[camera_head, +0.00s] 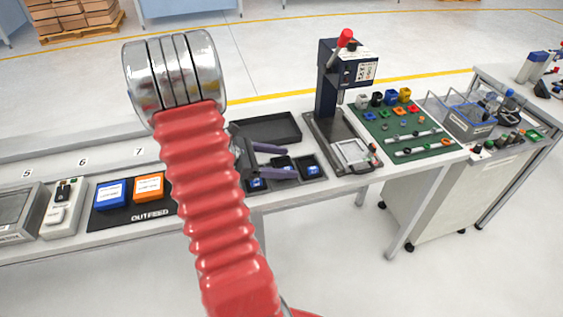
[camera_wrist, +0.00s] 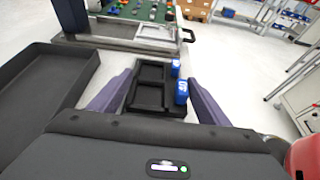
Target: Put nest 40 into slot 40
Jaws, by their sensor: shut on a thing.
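My gripper (camera_head: 277,162) has two purple fingers and reaches over a black rack (camera_head: 322,180) of dark nests with blue tags. The fingers are shut on a dark nest (camera_wrist: 152,97), one on each side; its blue tag (camera_wrist: 181,92) shows at the right in the wrist view. The tag's number is too small to read. Another nest (camera_wrist: 152,72) with a blue tag lies just beyond it. In the head view another nest (camera_head: 257,183) sits at the left and one (camera_head: 313,170) at the right. I cannot tell how far the held nest is raised. No slot label is readable.
An empty black tray (camera_head: 267,128) lies behind the rack. A press (camera_head: 345,75) with a pale frame (camera_head: 352,152) on its base stands to the right. A green board (camera_head: 400,130) with parts lies beyond. An OUTFEED mat (camera_head: 150,216) with blue and orange boxes lies left.

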